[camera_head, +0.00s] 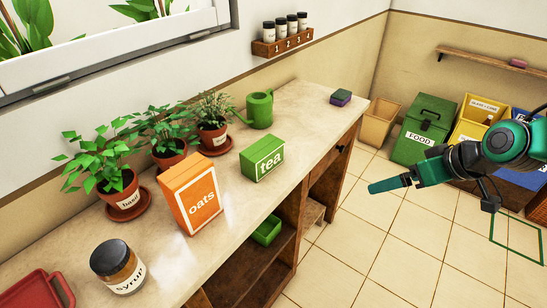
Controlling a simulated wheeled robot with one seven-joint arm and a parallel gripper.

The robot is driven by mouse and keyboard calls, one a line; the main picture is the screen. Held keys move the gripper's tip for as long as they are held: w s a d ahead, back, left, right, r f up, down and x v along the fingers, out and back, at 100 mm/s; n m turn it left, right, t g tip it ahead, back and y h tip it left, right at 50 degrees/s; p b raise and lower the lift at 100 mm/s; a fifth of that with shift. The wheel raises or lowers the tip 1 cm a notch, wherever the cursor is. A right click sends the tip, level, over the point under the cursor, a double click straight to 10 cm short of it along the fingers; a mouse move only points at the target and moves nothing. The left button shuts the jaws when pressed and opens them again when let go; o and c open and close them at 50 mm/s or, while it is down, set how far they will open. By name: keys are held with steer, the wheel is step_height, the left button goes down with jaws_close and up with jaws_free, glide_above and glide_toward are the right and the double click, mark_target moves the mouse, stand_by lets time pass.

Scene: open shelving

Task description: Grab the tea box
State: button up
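The green tea box (263,158) stands on the countertop near its front edge, with the white word "tea" on its front. An orange oats box (191,194) stands to its left and nearer to me. My gripper (372,188) is at the right, out past the counter's front edge and over the floor, apart from the tea box. It is seen from the side, so I cannot tell whether its fingers are apart. Nothing shows held in it.
A syrup jar (118,266) and a red tray (38,291) are at the near left. Potted plants (165,135) line the wall. A green watering can (260,109) stands behind the tea box. The counter (302,112) is clear right of the tea box. Bins (424,128) stand at the back.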

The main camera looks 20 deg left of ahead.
steer(key=w+a+n+y, duration=0.1)
steer(key=a+n+y, duration=0.3)
steer(key=a, duration=1)
steer(key=n+y, duration=0.2)
steer(key=y, duration=0.1)
glide_toward(269, 151)
steer(key=a+f, duration=0.1)
steer(key=shift+t, duration=0.3)
steer(key=x, duration=0.5)
steer(key=shift+w+a, duration=0.15)
steer(key=shift+a, duration=0.15)
steer(key=shift+x, duration=2.95)
steer(key=shift+w+d+r, duration=0.1)
steer(key=shift+w, duration=0.05)
steer(key=c, duration=0.8)
